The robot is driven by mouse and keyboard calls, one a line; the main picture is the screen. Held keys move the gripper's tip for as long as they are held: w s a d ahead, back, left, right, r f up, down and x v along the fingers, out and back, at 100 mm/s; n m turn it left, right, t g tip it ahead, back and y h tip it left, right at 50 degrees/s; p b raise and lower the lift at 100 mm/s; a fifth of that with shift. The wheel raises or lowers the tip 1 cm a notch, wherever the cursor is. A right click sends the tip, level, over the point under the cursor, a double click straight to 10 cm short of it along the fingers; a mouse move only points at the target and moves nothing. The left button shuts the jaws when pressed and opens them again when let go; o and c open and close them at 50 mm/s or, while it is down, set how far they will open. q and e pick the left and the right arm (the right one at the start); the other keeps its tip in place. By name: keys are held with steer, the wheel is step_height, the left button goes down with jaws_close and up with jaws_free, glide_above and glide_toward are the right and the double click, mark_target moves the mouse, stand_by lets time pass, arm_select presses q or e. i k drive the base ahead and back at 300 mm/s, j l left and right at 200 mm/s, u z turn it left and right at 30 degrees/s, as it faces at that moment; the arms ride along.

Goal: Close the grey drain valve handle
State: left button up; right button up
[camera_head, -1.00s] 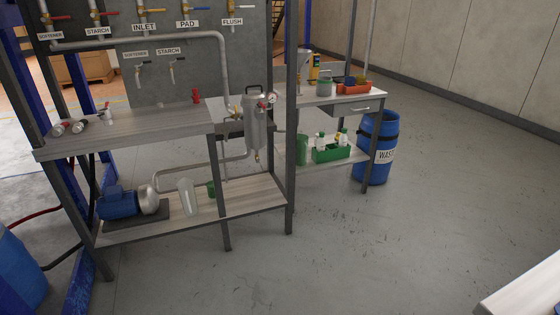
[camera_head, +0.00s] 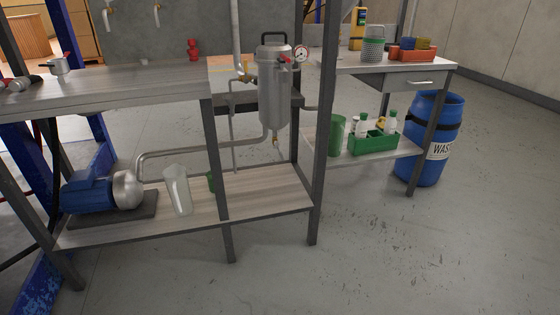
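A steel filter vessel (camera_head: 273,88) with a black top handle stands upright at the back of the metal bench. A small brass drain valve (camera_head: 275,141) hangs under its bottom end. Its grey handle is too small to make out, so I cannot tell its position. A red-handled valve (camera_head: 286,60) sits at the vessel's upper right beside a round gauge (camera_head: 301,54). A yellow-handled valve (camera_head: 245,70) is on the pipe at its left. Neither of my grippers shows in this view.
The bench's grey posts (camera_head: 221,190) stand before the lower shelf (camera_head: 265,192), which holds a blue pump (camera_head: 90,194) and a clear jug (camera_head: 177,190). A side table (camera_head: 365,68), green caddy (camera_head: 373,143) and blue waste drum (camera_head: 433,140) are right. Floor in front is clear.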

mark_target(276, 144)
steer(key=i+j+z, duration=0.15)
steer(key=i, duration=0.35)
steer(key=i+j+z, duration=0.2)
steer(key=i, duration=0.3)
steer(key=i+j+z, duration=0.6)
steer(key=i, duration=0.25)
steer(key=u, duration=0.3)
